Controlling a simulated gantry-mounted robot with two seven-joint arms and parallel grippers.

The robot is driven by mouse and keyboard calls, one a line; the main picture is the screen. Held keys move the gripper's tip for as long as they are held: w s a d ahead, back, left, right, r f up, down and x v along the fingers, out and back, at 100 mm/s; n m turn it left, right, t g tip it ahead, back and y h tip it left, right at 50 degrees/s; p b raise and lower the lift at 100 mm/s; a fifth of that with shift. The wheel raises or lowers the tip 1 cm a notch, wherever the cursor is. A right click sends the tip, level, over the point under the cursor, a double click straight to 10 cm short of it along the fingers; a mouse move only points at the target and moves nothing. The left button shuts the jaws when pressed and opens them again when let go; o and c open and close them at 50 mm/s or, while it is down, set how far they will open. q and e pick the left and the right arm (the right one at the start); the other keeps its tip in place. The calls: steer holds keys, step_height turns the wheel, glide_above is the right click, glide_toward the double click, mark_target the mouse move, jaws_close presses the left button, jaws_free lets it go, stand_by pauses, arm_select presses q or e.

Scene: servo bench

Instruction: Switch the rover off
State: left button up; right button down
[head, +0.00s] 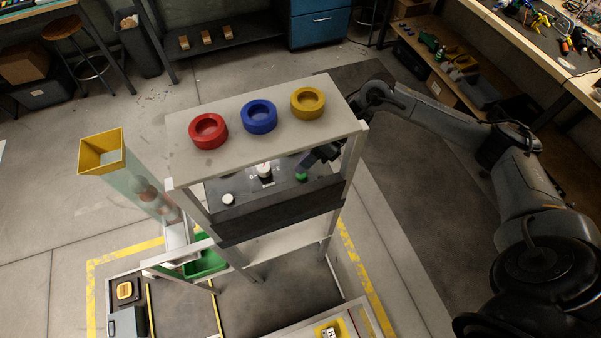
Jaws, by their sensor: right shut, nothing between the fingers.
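A dark control panel (240,190) sits on the bench under a pale top shelf. It carries a white knob (264,171) at its middle, a white round button (228,199) at its left and a green button (302,177) at its right. My right arm comes in from the right and reaches under the shelf. My right gripper (305,167) is shut and empty, close to the green button; I cannot tell whether it touches it. Part of this gripper is hidden by the shelf and its post. I cannot make out which thing is the rover. My left gripper is out of view.
The top shelf (240,150) bears a red ring (208,131), a blue ring (259,117) and a yellow ring (307,102). A clear chute with a yellow rim (102,151) stands at the left. A green bin (205,265) sits lower. Shelf posts flank the panel.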

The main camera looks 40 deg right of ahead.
step_height(320, 180, up, 6)
steer(key=p, duration=0.3)
stand_by(0.3)
steer(key=shift+d, duration=0.1)
stand_by(0.3)
